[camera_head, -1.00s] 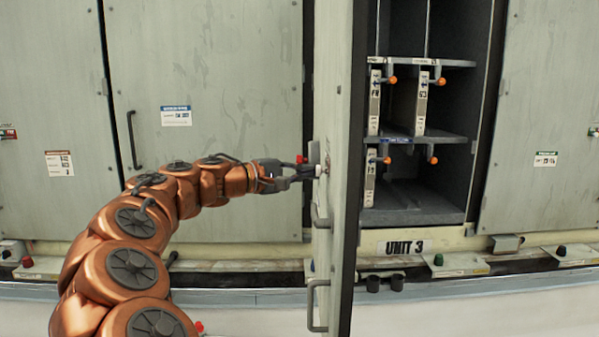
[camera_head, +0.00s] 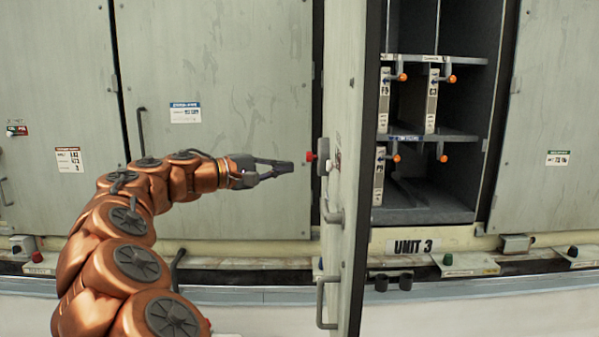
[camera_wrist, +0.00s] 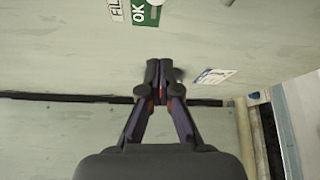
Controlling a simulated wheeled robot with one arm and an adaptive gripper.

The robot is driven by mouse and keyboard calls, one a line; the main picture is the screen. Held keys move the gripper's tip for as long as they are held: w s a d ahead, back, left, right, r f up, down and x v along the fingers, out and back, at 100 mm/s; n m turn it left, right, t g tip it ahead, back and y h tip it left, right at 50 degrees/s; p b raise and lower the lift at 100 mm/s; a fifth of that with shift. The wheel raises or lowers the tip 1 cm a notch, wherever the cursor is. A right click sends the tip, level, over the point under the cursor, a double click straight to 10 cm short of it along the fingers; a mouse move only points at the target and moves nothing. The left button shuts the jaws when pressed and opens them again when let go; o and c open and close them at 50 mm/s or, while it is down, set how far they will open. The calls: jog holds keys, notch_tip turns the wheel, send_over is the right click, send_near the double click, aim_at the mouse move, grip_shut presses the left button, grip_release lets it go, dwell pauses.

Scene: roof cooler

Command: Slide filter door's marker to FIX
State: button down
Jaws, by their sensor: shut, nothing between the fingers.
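The filter door (camera_head: 350,100) stands open, seen nearly edge-on in the head view. My gripper (camera_head: 291,167) is shut and empty, just left of the knob and pale piece, with a small gap. In the wrist view, the shut fingertips (camera_wrist: 160,66) are before a pale panel with a green OK label (camera_wrist: 145,13), cut off at the top edge.
Two handles, an upper one (camera_head: 332,210) and a lower one (camera_head: 321,302), stick out from the door below the knob. Right of the door is an open shelf compartment (camera_head: 424,215) with orange-tipped levers. A closed panel (camera_head: 215,60) stands behind my arm.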

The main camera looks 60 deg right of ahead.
jog(key=shift+v, duration=0.85)
jog(key=s+a+f+n+t+y, duration=0.1)
jog(key=s+a+f+t+y, duration=0.35)
jog(key=a+f, duration=0.75)
jog(key=s+a+f+t+y, duration=0.3)
jog(key=s+a+f+y, duration=0.15)
jog(key=a+f, duration=0.65)
jog(key=s+a+f+n+y, duration=0.1)
jog(key=s+a+f+y, duration=0.2)
jog(key=a, duration=0.6)
jog(key=s+a+f+n+y, duration=0.2)
jog(key=s+a+f+y, duration=0.1)
jog(key=a+f, duration=0.4)
jog(key=s+a, duration=0.1)
jog(key=a, duration=0.2)
jog(key=shift+a+f+n, duration=0.2)
jog(key=shift+f+n, duration=0.1)
